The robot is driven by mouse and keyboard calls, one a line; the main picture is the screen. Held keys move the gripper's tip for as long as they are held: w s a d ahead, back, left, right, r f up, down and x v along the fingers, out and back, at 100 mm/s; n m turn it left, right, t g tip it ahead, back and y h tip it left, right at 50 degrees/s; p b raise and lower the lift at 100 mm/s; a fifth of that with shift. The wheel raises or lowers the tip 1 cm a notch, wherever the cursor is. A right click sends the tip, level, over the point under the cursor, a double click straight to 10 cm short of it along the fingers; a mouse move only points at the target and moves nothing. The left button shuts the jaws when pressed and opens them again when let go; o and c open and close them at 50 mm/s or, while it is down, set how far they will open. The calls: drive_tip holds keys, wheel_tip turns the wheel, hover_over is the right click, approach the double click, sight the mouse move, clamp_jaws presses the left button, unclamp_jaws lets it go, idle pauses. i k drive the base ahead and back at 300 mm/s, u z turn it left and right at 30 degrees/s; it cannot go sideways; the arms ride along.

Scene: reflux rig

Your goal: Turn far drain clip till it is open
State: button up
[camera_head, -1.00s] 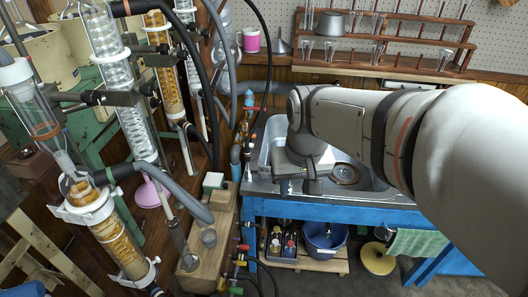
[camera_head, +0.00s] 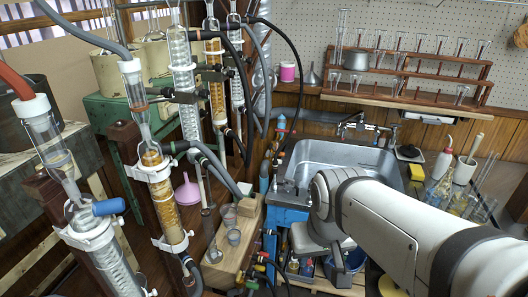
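Several small coloured clips or taps (camera_head: 262,258) sit on thin dark tubes beside the wooden block, low in the middle of the view. They are too small to tell which is the far drain clip or how it is turned.
Glass columns with grey and black hoses (camera_head: 240,185) crowd the left. A wooden block (camera_head: 228,255) carries small beakers (camera_head: 233,237). A steel sink (camera_head: 345,158) lies behind my arm. Tube racks (camera_head: 410,75) line the back. Glassware stands at the right.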

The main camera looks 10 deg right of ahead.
sight(289, 180)
drive_tip(key=u, duration=1.3)
drive_tip(key=k, duration=1.05)
drive_tip(key=z, duration=1.3)
drive_tip(key=i, duration=1.7)
drive_tip(key=z, duration=0.1)
